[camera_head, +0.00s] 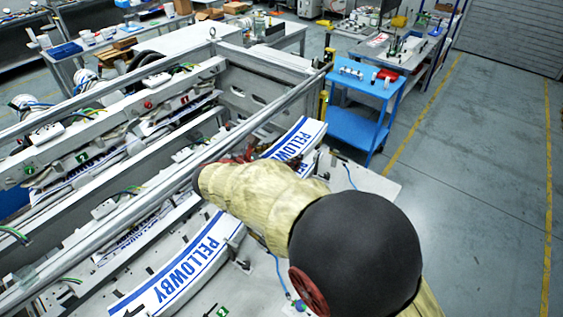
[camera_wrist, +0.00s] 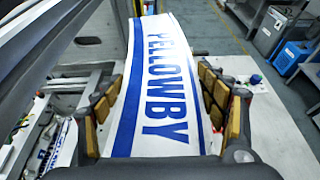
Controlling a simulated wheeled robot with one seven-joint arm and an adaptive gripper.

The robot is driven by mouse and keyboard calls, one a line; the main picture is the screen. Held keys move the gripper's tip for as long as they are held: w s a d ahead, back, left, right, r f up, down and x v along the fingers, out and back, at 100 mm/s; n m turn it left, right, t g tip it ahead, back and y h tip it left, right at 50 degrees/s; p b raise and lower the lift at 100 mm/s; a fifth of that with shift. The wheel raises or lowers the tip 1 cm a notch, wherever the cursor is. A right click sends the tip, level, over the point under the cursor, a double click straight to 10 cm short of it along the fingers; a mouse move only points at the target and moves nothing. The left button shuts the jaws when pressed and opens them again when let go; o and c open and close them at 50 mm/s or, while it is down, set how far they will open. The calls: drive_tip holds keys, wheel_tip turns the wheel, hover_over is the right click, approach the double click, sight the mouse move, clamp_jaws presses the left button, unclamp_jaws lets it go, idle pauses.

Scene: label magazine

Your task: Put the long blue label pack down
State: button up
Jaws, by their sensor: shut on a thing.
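The long blue label pack, white with blue stripes and PELLOWBY lettering, shows in the head view (camera_head: 297,142) beyond my gripper and in the wrist view (camera_wrist: 152,75). My gripper (camera_wrist: 158,103) is shut on it, with tan padded fingers along both long sides. The pack's near part is hidden under the gripper in the wrist view. In the head view my gripper (camera_head: 241,157) is mostly hidden behind my arm. A similar PELLOWBY stretch (camera_head: 190,268) shows on the near side of my arm; whether it is the same pack, I cannot tell.
A grey machine frame with metal rails (camera_head: 150,187) runs along the left, with more label packs (camera_head: 175,118) in its lanes. A pale plate (camera_head: 365,182) lies to the right of the pack. A blue cart (camera_head: 362,105) stands farther back. The floor at right is clear.

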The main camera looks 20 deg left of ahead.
drive_tip(key=shift+f, duration=1.6)
drive_tip(key=shift+f, duration=0.1)
drive_tip(key=shift+f, duration=0.15)
drive_tip(key=o, duration=1.7)
drive_tip(key=shift+o, duration=0.2)
drive_tip(key=shift+r, duration=0.25)
drive_tip(key=b+v, duration=0.1)
drive_tip(key=v, duration=1.1)
drive_tip(key=shift+f, duration=0.15)
